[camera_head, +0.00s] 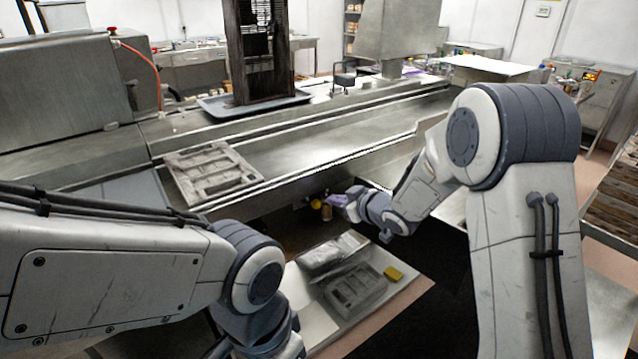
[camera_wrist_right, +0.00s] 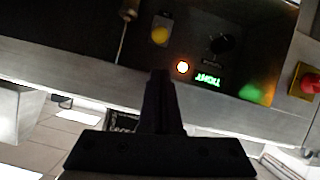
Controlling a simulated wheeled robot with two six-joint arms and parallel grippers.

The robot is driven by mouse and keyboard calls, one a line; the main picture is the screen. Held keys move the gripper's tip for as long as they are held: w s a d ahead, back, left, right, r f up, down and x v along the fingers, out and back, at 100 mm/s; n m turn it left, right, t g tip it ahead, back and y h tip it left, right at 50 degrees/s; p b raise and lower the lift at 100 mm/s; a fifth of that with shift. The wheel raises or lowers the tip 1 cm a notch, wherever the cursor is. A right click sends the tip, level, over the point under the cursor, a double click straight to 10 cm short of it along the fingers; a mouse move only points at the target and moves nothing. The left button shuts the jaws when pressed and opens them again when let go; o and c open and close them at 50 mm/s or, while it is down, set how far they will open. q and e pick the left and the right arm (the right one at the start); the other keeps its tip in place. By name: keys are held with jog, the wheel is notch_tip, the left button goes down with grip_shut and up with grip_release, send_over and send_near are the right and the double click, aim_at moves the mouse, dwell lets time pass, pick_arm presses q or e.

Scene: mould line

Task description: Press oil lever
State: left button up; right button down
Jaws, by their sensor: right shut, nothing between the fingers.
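My right gripper (camera_head: 342,203) is in front of the underside of the long metal line in the head view. Its dark fingers (camera_wrist_right: 161,80) are shut and empty in the right wrist view, just below a dark control panel (camera_wrist_right: 190,15). A thin metal rod with a dark end (camera_wrist_right: 127,27) stands at the panel's upper left and looks like the oil lever, but I cannot be sure. The fingertips are apart from it, lower and to its right. Whether they touch the panel I cannot tell. My left gripper is out of view.
The panel carries a yellow button (camera_wrist_right: 160,35), a lit orange button (camera_wrist_right: 182,67), a green display (camera_wrist_right: 208,80) and a black knob (camera_wrist_right: 221,43). A red button (camera_wrist_right: 307,83) sits at right. A grey mould (camera_head: 208,172) lies on the line; a low tray (camera_head: 385,303) stands below.

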jog(key=shift+d, duration=0.15)
jog(key=shift+w+f, duration=0.1)
jog(key=p, duration=0.1)
send_near(310, 202)
jog(key=w+a, duration=0.1)
jog(key=w, duration=0.1)
jog(key=w+a, duration=0.1)
jog(key=shift+w+a+r, duration=0.3)
jog(key=shift+w+a, duration=0.05)
jog(key=shift+w, duration=0.05)
jog(key=shift+f, duration=0.1)
